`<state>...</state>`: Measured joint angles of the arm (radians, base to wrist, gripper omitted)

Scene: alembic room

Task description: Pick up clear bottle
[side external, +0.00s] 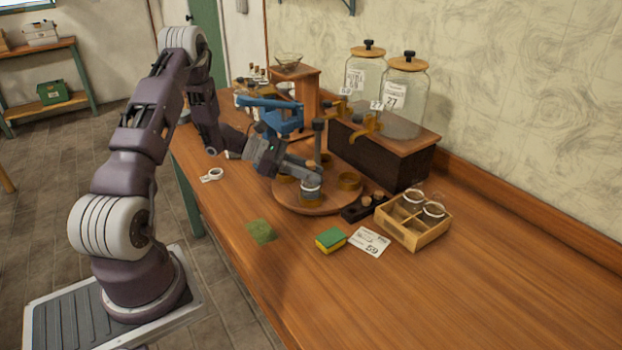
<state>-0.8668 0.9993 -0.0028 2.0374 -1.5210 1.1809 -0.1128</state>
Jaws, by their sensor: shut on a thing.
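A small clear bottle (309,193) with a pale band stands upright at the front of a round wooden stand (318,208). It appears to sit in or at one of the brass-coloured rings there; I cannot tell whether its base touches the stand. My gripper (313,177) reaches in from the left and is shut on the upper part of the bottle. The fingers hide the bottle's neck. Another brass ring (349,181) stands empty-looking on the right of the stand.
A divided wooden crate (411,236) with clear glassware is at the right. A card (370,242), a green-yellow sponge (331,239) and a dark block (361,208) lie nearby. Large jars on a dark cabinet (380,158) stand behind. The front right table is clear.

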